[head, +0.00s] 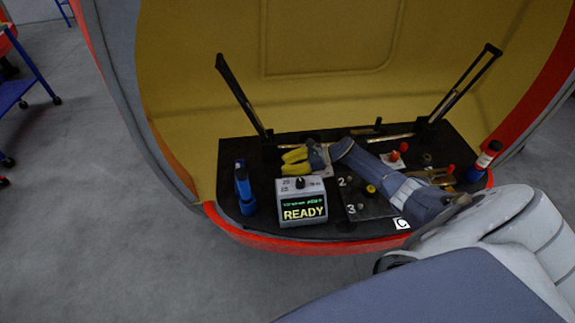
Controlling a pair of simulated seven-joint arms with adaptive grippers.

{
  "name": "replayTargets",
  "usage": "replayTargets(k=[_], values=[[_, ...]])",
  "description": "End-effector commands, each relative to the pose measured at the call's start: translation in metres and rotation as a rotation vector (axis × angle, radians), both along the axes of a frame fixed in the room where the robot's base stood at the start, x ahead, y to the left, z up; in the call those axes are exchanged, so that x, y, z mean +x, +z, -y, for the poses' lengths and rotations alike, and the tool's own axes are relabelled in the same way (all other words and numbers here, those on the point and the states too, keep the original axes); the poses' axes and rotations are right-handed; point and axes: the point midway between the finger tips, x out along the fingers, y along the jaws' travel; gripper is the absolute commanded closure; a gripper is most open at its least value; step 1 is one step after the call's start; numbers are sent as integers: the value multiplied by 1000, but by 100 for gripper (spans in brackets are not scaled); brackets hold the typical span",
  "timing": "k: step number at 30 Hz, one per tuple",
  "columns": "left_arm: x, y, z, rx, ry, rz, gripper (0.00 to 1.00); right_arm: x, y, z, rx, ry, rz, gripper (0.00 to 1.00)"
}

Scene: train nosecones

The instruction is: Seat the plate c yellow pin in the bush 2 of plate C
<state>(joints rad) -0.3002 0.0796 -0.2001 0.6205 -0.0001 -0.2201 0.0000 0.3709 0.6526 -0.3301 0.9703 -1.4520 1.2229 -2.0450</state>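Plate C (383,208) is a dark plate on the shelf, with a white C label at its front corner. The numbers 2 and 3 show along its left side, each beside a small grey bush; bush 2 (351,179) looks empty. A yellow round-topped piece (370,189), which looks like the yellow pin, stands on the plate to the right of bush 2; its seat is too small to tell. My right arm reaches across the plate's back and right side and hides part of it. My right gripper (318,157) is at the wrist's end, left of and behind the plate; its fingers are unclear. My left gripper is out of view.
A grey box reading READY (303,203) stands left of the plate. Blue bottles (244,190) stand at the left edge, and a blue, white-banded one (484,161) at the right. Two black struts rise behind.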

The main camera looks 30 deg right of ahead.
Motion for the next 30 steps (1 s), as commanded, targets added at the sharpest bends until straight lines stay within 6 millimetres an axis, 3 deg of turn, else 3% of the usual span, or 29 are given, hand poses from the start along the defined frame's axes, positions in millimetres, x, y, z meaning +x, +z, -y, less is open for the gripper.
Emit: replayTargets(k=[12,30], values=[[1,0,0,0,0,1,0,0,3,1,0,-1,0,67],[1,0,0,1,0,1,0,-49,38,72,-1,0,-2,67]])
